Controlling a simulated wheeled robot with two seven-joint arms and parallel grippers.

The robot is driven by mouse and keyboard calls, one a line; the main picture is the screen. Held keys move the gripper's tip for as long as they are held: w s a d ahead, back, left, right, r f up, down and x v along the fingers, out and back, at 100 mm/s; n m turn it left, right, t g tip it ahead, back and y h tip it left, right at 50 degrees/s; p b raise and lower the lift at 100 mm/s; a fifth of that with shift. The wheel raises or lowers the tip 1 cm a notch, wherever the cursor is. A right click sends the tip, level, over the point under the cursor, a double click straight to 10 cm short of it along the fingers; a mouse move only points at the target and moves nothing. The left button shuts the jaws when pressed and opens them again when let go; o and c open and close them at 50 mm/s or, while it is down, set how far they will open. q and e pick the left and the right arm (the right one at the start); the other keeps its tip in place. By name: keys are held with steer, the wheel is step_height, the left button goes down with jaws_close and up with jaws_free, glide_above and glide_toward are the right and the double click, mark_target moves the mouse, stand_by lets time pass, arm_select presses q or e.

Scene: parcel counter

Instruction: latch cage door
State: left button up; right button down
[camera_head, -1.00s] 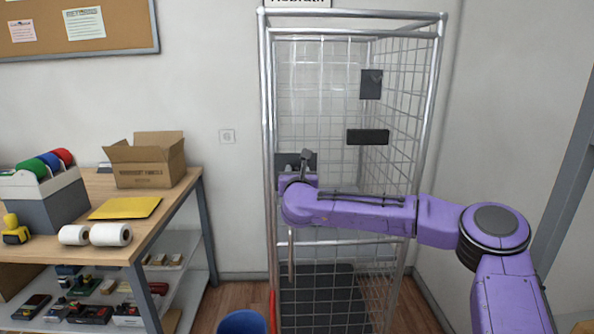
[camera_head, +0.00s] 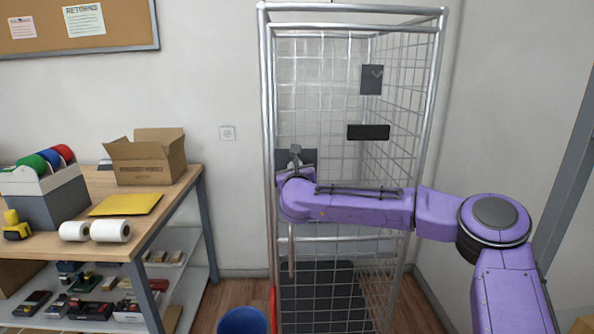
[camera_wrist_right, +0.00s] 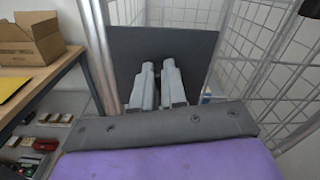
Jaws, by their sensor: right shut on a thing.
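The wire cage (camera_head: 437,60) with a silver tube frame stands against the back wall. A dark latch plate (camera_head: 311,158) sits at the left of its front, and it fills the middle of the right wrist view (camera_wrist_right: 190,50). My right arm reaches across the cage front from the right. My right gripper (camera_wrist_right: 158,70) has its two grey fingers close together in front of the plate. They are shut on a small dark part, seemingly the latch, mostly hidden between the fingertips. In the head view my purple wrist hides most of this spot. My left gripper is not in view.
A wooden workbench (camera_head: 150,210) with an open cardboard box (camera_head: 145,160) and a yellow envelope (camera_head: 126,205) stands left of the cage. A blue bin (camera_head: 242,321) is on the floor near the cage's left corner. Two dark plates (camera_head: 368,132) show higher on the cage.

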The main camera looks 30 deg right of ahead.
steer(key=shift+w+a+f+n+p, duration=0.2)
steer(key=shift+n+p, duration=0.2)
steer(key=shift+n, duration=2.15)
steer(key=shift+w+a+f+n+p, duration=0.1)
steer(key=shift+a+f+n+p, duration=0.2)
steer(key=shift+n, duration=2.2)
steer(key=shift+w+a+f+n+p, duration=0.1)
steer(key=shift+n+p, duration=0.35)
steer(key=shift+n, duration=2.1)
steer(key=c, duration=1.2)
jaws_free()
steer(key=shift+f, duration=0.25)
